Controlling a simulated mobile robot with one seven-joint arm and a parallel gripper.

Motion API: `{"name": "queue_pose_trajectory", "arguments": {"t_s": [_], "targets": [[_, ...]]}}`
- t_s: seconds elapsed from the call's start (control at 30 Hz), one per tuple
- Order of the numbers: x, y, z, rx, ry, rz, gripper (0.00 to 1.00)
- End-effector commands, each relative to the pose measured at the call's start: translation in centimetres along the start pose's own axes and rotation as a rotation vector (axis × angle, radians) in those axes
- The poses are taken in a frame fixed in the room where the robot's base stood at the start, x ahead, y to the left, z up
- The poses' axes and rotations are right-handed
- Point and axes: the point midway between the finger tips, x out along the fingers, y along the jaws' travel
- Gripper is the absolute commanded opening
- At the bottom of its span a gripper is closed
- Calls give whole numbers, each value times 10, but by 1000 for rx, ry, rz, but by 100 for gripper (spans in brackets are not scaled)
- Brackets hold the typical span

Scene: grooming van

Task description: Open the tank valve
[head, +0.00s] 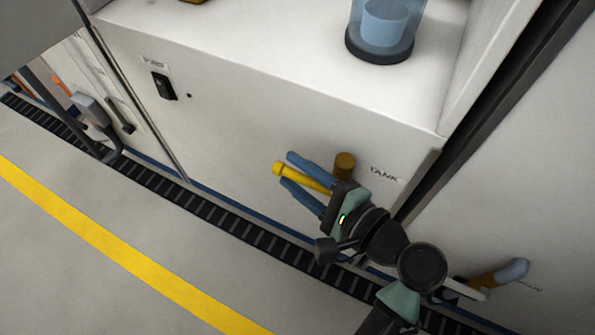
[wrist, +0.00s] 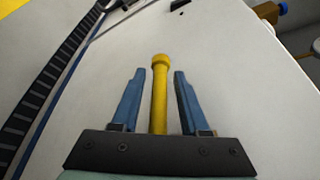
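The tank valve shows as a yellow lever (head: 281,168) beside a brown round fitting (head: 345,163) on the white cabinet front, left of the word TANK (head: 384,174). My gripper (head: 287,168) is open, with one blue finger on each side of the lever. In the wrist view the yellow lever (wrist: 159,90) runs lengthwise between the fingers, its wider knob near the fingertips. A gap shows on both sides of the lever, so the fingers look apart from it. The lever's inner end is hidden behind my gripper's palm.
A clear container with a dark base (head: 380,47) stands on the white counter (head: 270,30). A black latch (head: 163,86) is on the cabinet front. Another brass fitting with a blue-grey handle (head: 513,269) sits at lower right. The floor with its yellow stripe (head: 110,240) is clear.

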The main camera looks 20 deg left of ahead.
Motion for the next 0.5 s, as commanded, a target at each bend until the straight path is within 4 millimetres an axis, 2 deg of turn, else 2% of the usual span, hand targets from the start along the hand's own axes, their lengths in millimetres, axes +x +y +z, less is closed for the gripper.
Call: {"name": "queue_pose_trajectory", "arguments": {"t_s": [0.03, 0.2, 0.23, 0.5], "targets": [[0, 0, 0, 0, 0, 0, 33], [0, 0, 0, 0, 0, 0, 2], [0, 0, 0, 0, 0, 0, 0], [0, 0, 0, 0, 0, 0, 0]]}}
